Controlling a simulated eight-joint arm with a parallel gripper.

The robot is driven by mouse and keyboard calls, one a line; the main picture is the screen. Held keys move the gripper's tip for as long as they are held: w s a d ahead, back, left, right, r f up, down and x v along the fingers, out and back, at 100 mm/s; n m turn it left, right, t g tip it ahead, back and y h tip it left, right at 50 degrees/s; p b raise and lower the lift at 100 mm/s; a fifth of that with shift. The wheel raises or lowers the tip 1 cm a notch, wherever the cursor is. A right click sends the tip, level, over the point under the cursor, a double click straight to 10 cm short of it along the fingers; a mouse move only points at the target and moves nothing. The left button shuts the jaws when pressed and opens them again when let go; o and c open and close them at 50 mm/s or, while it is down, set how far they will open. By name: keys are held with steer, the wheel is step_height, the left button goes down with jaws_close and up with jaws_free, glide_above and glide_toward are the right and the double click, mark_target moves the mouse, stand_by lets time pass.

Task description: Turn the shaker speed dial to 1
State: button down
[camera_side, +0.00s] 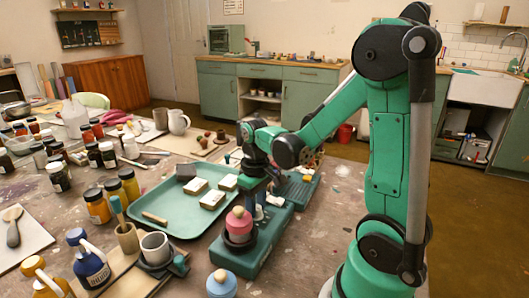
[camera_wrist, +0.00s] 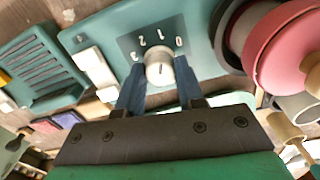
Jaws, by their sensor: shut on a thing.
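The shaker (camera_side: 262,238) is a green-teal box near the middle of the table, with a pink-lidded jar (camera_side: 238,222) held at its near end. In the wrist view its panel (camera_wrist: 205,48) carries a round pale speed dial (camera_wrist: 160,68) with white numerals in an arc beyond it. A short dark mark shows on the dial's face; I cannot tell surely which numeral it points at. My gripper (camera_wrist: 160,88) is shut on the dial, one dark finger on each side. In the side view my gripper (camera_side: 262,190) reaches down over the shaker, and the dial is hidden.
A green tray (camera_side: 160,200) with pale blocks lies left of the shaker. A grey mug (camera_side: 155,246) and a blue-lidded jar (camera_side: 221,284) stand at the front. The ribbed green rack (camera_side: 300,192) is just behind the shaker. Paint jars crowd the left side.

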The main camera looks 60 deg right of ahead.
steer(key=shift+n, duration=0.4)
steer(key=c, duration=0.5)
jaws_free()
steer(key=shift+c, duration=0.2)
steer(key=shift+r, duration=2.85)
steer(key=shift+a, duration=0.1)
steer(key=a+r+n+t, duration=0.1)
steer(key=a+r+t, duration=0.1)
steer(key=a+t, duration=0.5)
steer(key=w+a, duration=0.1)
steer(key=a, duration=0.3)
steer(key=shift+a+r, duration=0.15)
steer(key=shift+r, duration=0.2)
